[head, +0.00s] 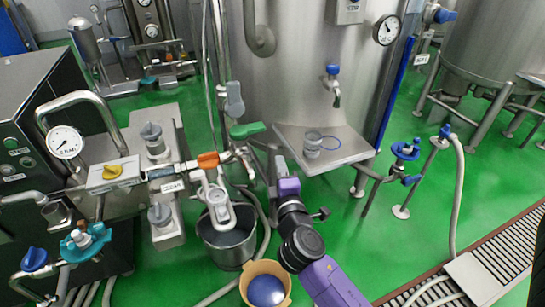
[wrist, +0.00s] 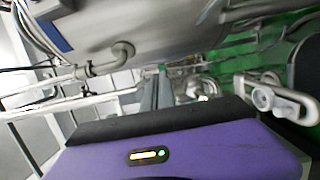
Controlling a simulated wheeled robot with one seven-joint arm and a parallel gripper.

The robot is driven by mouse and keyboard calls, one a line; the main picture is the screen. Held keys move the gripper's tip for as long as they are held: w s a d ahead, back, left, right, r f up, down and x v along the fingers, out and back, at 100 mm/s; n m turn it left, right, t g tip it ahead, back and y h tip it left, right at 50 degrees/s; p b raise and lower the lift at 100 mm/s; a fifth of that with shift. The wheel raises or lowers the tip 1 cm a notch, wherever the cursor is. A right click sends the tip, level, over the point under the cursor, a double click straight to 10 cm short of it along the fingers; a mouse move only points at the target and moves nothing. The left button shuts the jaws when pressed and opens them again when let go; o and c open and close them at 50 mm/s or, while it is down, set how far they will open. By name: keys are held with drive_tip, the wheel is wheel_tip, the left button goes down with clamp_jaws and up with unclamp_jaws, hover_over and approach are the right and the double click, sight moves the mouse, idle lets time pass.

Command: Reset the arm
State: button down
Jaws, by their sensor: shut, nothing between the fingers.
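My arm, purple and black, reaches up from the bottom of the head view, and my gripper (head: 281,168) points away from me in front of the large steel tank (head: 290,90). In the wrist view my gripper (wrist: 156,92) shows as narrow grey fingers beyond the purple wrist housing. The fingers are shut with nothing between them.
Valves with an orange handle (head: 208,160) and a green handle (head: 247,130) are close to the gripper. Green floor (head: 420,235) is open at right, before a drain grate (head: 500,260).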

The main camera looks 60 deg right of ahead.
drive_tip(key=shift+s+a, duration=0.15)
drive_tip(key=s+a+m+t+y, duration=0.4)
drive_tip(key=a+y, duration=0.5)
drive_tip(key=a, duration=0.8)
drive_tip(key=s+a+m+y, duration=0.1)
drive_tip(key=s+a, duration=0.2)
drive_tip(key=s, duration=0.4)
drive_tip(key=s+a+m+y, duration=0.2)
drive_tip(key=s+a, duration=0.2)
drive_tip(key=s, duration=0.3)
drive_tip(key=s+a+f+m+g+y, duration=0.1)
drive_tip(key=s+a, duration=0.3)
drive_tip(key=s, duration=0.3)
drive_tip(key=c, duration=2.1)
unclamp_jaws()
drive_tip(key=shift+s, duration=0.1)
